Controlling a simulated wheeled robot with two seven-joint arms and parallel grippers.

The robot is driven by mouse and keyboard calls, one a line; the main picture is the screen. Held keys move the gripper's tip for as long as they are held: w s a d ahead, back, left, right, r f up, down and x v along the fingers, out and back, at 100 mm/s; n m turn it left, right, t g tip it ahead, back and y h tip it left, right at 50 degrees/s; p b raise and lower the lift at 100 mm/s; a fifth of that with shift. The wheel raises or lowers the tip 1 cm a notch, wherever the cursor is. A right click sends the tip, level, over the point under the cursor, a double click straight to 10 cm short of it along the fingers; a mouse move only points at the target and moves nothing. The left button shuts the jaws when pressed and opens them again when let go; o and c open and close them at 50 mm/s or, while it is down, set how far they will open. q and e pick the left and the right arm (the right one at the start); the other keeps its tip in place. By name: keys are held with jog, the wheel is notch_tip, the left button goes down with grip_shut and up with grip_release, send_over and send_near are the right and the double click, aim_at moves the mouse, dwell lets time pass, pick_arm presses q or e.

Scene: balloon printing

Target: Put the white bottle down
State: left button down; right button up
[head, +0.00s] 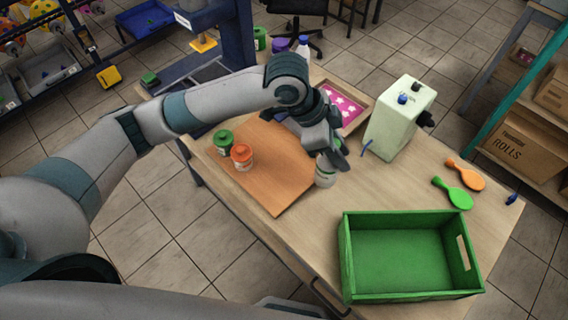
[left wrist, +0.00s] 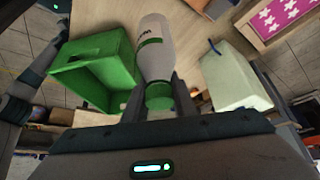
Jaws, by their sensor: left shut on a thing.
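The white bottle (left wrist: 154,45) has a green band and a green cap (left wrist: 159,96). My left gripper (head: 331,150) is shut on it near the cap end, and the fingers show on either side in the left wrist view (left wrist: 158,85). In the head view the lower part of the bottle (head: 325,173) shows below the gripper, at the right edge of the brown board (head: 268,185). The gripper hides its upper part. I cannot tell whether its base touches the surface. My right gripper is not in view.
A green-lidded jar (head: 223,142) and an orange-lidded jar (head: 241,157) stand on the board's left. A green crate (head: 345,262) is at front right. Table between crate and board is clear.

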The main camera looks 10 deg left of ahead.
pick_arm(q)
jog(key=a+f+p, duration=0.3)
jog(key=a+f, duration=0.3)
jog(key=a, duration=0.4)
jog(key=shift+s+a+p, duration=0.25)
jog(key=shift+p, duration=0.05)
jog(key=shift+f, duration=0.2)
notch_tip(320, 180, down, 4)
jog(key=shift+r+p, duration=0.1)
jog(key=shift+p, duration=0.8)
